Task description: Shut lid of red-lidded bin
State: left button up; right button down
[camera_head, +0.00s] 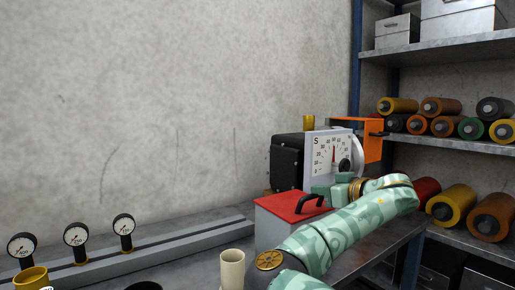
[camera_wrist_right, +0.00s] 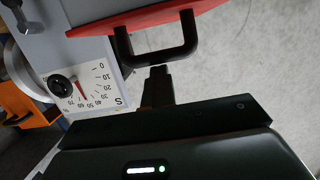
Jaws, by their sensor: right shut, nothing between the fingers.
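The red lid (camera_head: 291,205) lies over the grey bin (camera_head: 268,231) in the head view, looking nearly flat; I cannot tell whether a thin gap is left. Its black handle (camera_head: 308,201) stands up on the right part of the lid. My right gripper (camera_head: 326,191) is beside the handle, partly hidden by my own arm. In the right wrist view the shut, empty fingertips (camera_wrist_right: 158,72) are right by the handle's bar (camera_wrist_right: 155,54), with the lid's red edge (camera_wrist_right: 150,17) beyond. I cannot tell if they touch. My left gripper is not in view.
A scale with a dial face (camera_head: 327,154) stands just behind the bin. A cream cup (camera_head: 232,270) stands in front of the bin, to the left. Several gauges (camera_head: 75,235) line the bench at left. Shelves (camera_head: 445,140) with rolls stand at right.

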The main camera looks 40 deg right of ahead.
notch_tip(320, 180, down, 2)
jog(key=shift+s+d+f+g, duration=0.1)
jog(key=shift+s+f+g, duration=0.05)
jog(key=shift+f+g, duration=0.15)
jog(key=shift+r, duration=0.1)
jog(key=shift+s+r, duration=0.15)
jog(key=shift+s, duration=0.2)
